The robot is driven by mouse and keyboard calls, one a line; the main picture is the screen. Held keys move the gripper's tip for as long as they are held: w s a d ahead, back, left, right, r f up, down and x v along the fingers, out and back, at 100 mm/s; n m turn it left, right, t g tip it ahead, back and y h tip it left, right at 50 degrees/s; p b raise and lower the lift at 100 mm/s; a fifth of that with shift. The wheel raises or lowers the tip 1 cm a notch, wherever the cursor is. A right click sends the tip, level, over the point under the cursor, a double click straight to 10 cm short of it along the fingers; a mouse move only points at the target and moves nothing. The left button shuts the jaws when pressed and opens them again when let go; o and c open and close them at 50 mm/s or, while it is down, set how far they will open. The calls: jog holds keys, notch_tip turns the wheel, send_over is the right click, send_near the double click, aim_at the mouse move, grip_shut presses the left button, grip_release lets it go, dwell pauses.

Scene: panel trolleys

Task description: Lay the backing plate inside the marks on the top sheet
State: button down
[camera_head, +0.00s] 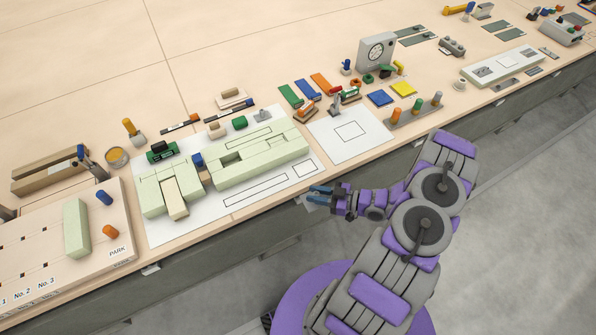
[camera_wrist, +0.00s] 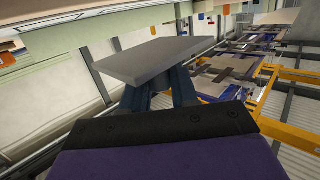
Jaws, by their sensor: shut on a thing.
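The plate is hard to make out in the head view. A small white sheet (camera_head: 367,148) with a square mark (camera_head: 350,131) lies bare near the bench edge. A larger white sheet (camera_head: 225,216) to its left has outlined rectangles and pale green blocks. I cannot tell which is the top sheet.
Pale green blocks (camera_head: 262,157) cover much of the larger sheet. A grey dial gauge (camera_head: 377,51), a pegged grey strip (camera_head: 414,112) and blue and yellow squares (camera_head: 381,98) stand around the small sheet. A slotted board (camera_head: 40,235) is at the left.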

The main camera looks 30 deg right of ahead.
jog(key=b, duration=0.3)
send_over(298, 171)
jog(key=shift+s+a+f, duration=0.1)
jog(key=shift+s+f, duration=0.35)
jog(key=shift+f, duration=0.25)
jog(key=shift+w+f+b, duration=0.25)
jog(key=shift+f, duration=0.3)
jog(key=shift+w+f+b, duration=0.25)
jog(key=shift+f, duration=0.75)
jog(key=shift+f, duration=0.15)
jog(key=c, duration=0.9)
grip_release()
jog(key=shift+o, duration=0.2)
